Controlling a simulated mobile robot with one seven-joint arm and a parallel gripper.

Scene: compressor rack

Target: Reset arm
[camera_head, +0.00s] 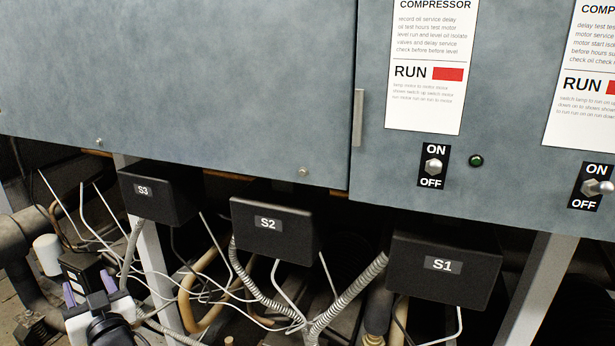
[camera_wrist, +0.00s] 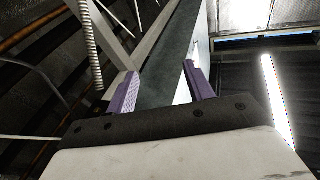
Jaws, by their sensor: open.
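My gripper (camera_head: 88,288) is at the lower left in the head view, low in front of the pipes and cables under the grey panel. Its two purple fingers also show in the wrist view (camera_wrist: 161,88), spread apart with nothing between them. The gripper is open and empty. In the wrist view the grey panel edge lies beyond the fingers. The black boxes S3 (camera_head: 158,196), S2 (camera_head: 272,231) and S1 (camera_head: 444,268) are to the right of the gripper and apart from it.
The grey cabinet panel (camera_head: 180,80) fills the upper part. A switch (camera_head: 433,166) and a green lamp (camera_head: 476,160) are on it, with another switch (camera_head: 592,187) at right. Loose white cables and corrugated conduits (camera_head: 345,290) hang below. A metal post (camera_head: 540,285) stands at right.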

